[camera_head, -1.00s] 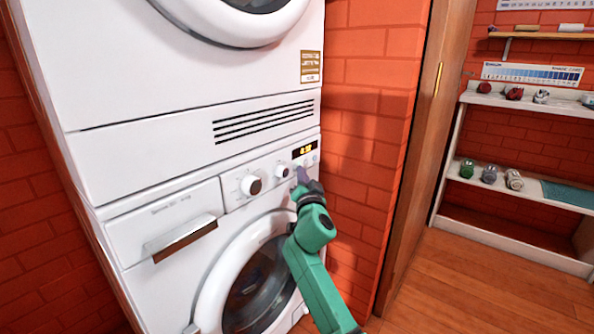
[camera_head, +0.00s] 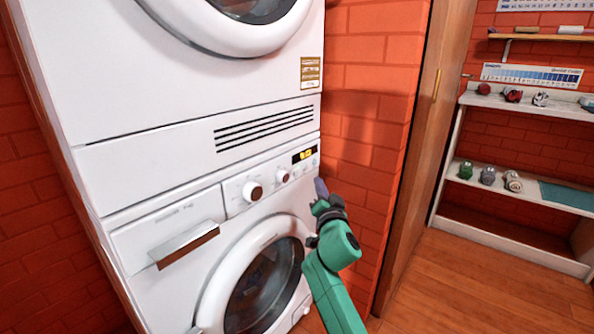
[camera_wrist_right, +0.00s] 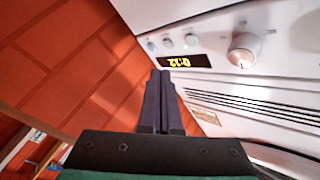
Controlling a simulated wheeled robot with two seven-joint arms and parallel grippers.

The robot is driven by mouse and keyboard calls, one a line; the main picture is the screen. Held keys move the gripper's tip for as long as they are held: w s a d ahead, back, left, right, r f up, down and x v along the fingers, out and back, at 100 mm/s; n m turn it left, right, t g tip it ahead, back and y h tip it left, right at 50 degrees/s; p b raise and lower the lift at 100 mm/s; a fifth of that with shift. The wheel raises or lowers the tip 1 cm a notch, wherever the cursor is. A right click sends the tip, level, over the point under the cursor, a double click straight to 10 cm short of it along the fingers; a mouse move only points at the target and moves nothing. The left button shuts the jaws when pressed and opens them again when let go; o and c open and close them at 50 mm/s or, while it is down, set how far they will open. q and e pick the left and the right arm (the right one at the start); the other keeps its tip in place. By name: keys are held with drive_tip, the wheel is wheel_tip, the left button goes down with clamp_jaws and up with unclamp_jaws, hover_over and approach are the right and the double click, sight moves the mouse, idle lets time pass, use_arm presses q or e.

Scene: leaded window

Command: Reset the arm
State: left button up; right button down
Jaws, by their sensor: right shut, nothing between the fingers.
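My right gripper (camera_head: 321,188) is shut and empty. In the head view it is at the right edge of the lower washing machine (camera_head: 150,232), below the lit display (camera_head: 303,155). My green right arm comes up from the bottom. In the right wrist view the shut fingers (camera_wrist_right: 160,85) point toward the machine's front panel, with the display (camera_wrist_right: 187,61) just beyond their tips. The fingers appear apart from the panel. My left gripper is in neither view.
The machine's dial (camera_head: 253,191), small knob (camera_head: 283,176) and drawer handle (camera_head: 184,244) stick out left of the gripper. A second machine (camera_head: 170,80) is stacked above. A red brick wall (camera_head: 365,130) stands close on the right. Shelves (camera_head: 520,190) with small items are further right.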

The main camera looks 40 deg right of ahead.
drive_tip(key=shift+s+d, duration=0.2)
drive_tip(key=shift+s, duration=0.4)
